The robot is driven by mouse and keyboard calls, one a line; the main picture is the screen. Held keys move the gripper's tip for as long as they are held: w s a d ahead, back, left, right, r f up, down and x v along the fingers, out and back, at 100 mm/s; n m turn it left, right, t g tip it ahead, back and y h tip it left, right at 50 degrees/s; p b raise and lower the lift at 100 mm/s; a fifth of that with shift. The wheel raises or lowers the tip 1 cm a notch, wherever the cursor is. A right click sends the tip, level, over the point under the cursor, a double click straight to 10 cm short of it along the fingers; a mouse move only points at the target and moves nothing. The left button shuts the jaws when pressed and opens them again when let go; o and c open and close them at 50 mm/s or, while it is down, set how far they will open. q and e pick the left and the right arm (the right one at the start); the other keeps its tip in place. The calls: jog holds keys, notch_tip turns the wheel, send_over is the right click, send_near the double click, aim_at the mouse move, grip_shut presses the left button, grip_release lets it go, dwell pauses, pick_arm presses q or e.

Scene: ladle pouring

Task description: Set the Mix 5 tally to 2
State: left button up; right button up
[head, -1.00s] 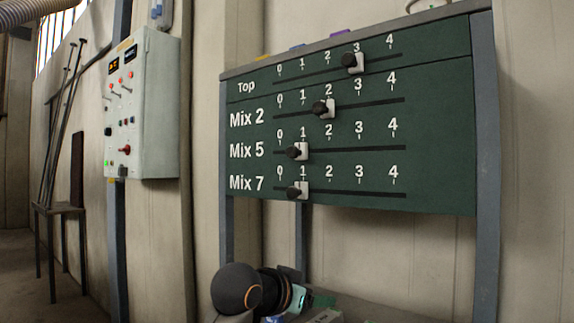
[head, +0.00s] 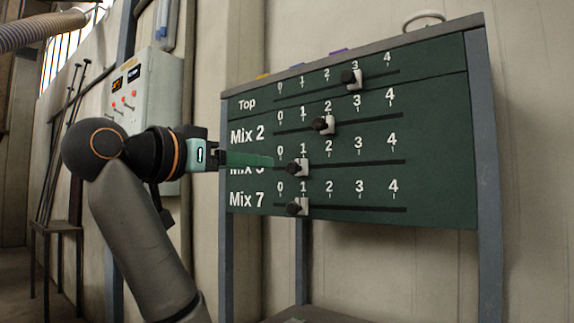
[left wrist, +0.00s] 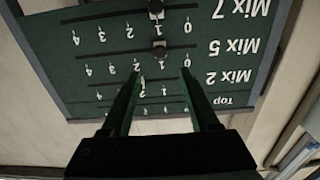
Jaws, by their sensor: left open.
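The green tally board (head: 440,140) has four labelled slider rows. The Mix 5 slider (head: 302,168), a white block with a black knob, stands at 1; it also shows in the left wrist view (left wrist: 159,48), where the board is upside down. My left gripper (head: 272,160) is just left of that knob in the head view, partly covering the Mix 5 label. In the left wrist view its two fingers (left wrist: 161,72) are open and empty, with the Mix 5 knob seen beyond the gap between their tips. I cannot tell whether they touch the board. My right gripper is not in view.
The Top slider (head: 355,79) stands at 3, the Mix 2 slider (head: 327,124) at 2 and the Mix 7 slider (head: 302,207) at 1. A control box (head: 150,85) hangs on the wall behind my arm. The space in front of the board's right half is clear.

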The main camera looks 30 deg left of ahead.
aim_at(290, 168)
pick_arm(q)
jog(key=w, duration=0.7)
jog(key=w+d+p, duration=0.1)
jog(key=w, duration=0.2)
jog(key=shift+w, duration=0.35)
jog(key=shift+c, duration=0.3)
grip_shut()
dwell(0.5)
